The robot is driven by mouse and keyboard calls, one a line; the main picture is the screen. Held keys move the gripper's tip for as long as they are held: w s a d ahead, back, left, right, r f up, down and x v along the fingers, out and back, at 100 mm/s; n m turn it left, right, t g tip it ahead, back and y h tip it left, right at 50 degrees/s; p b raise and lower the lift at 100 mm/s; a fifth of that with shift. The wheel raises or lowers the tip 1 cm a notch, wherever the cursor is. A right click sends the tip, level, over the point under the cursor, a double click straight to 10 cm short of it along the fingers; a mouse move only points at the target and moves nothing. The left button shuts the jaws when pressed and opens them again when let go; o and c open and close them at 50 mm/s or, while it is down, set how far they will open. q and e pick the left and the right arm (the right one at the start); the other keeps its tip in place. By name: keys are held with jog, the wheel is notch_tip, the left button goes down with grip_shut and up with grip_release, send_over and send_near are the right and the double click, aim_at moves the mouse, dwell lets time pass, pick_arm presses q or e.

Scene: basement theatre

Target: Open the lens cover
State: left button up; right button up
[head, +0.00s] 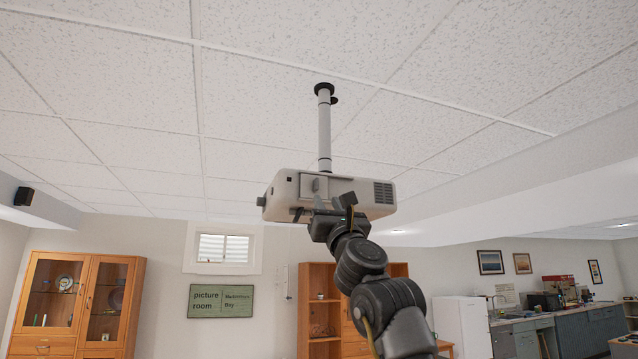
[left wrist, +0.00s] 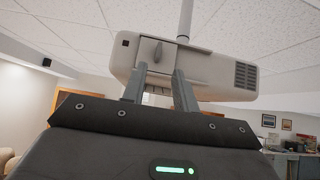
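A pale grey projector (head: 360,190) hangs from the ceiling, and it also fills the upper middle of the left wrist view (left wrist: 215,62). Its lens cover (head: 308,187) is a flat panel on the left part of the front, with a small upright handle (left wrist: 158,50) on it. The cover sits over the opening; no lens shows. My left gripper (head: 333,204) is just in front of and below the cover. In the left wrist view its two fingers (left wrist: 160,72) stand apart with nothing between them, and the handle shows just beyond the gap. Contact cannot be told. My right gripper is not in view.
A ceiling pole (head: 324,130) holds the projector. Wooden cabinets (head: 75,295), a green sign (head: 220,302) and a white fridge (head: 462,322) stand or hang far behind. The air around the projector is clear.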

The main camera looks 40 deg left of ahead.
aim_at(318, 186)
pick_arm(q)
jog(key=p+x, duration=0.3)
jog(key=x, duration=0.3)
jog(key=shift+a+r+p, duration=0.2)
jog(key=shift+r+p, duration=0.1)
jog(key=shift+w+a+r+p, duration=0.3)
jog(key=shift+a+r+p, duration=0.05)
jog(key=shift+a+r, duration=0.1)
jog(key=shift+f, duration=0.1)
grip_shut()
